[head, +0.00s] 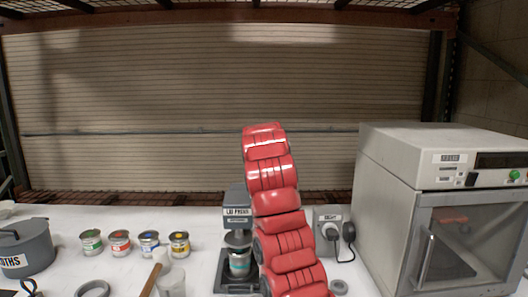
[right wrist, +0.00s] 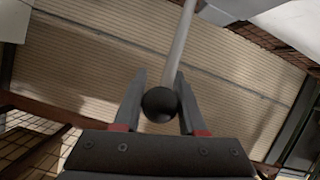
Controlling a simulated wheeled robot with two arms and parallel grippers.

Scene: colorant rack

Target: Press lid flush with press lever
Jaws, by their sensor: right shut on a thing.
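The lid press (head: 237,212) is a grey, labelled machine on the white table in the head view, partly hidden by my red right arm. A can (head: 239,265) with a teal-banded label stands under its head. The can's top and lid are too small to judge. In the right wrist view, the press lever is a pale rod (right wrist: 181,40) with a black ball knob (right wrist: 160,105). My right gripper (right wrist: 160,90) is shut on the lever, with the knob between its fingers. The lever and right gripper cannot be made out in the head view. My left gripper is not clearly seen.
Several small paint cans (head: 120,243) stand left of the press, near a grey pot (head: 27,250), a clear cup (head: 171,284) and a wooden handle (head: 151,279). A grey socket box (head: 327,232) and a large oven (head: 435,155) stand to the right. A small dark object lies at lower left.

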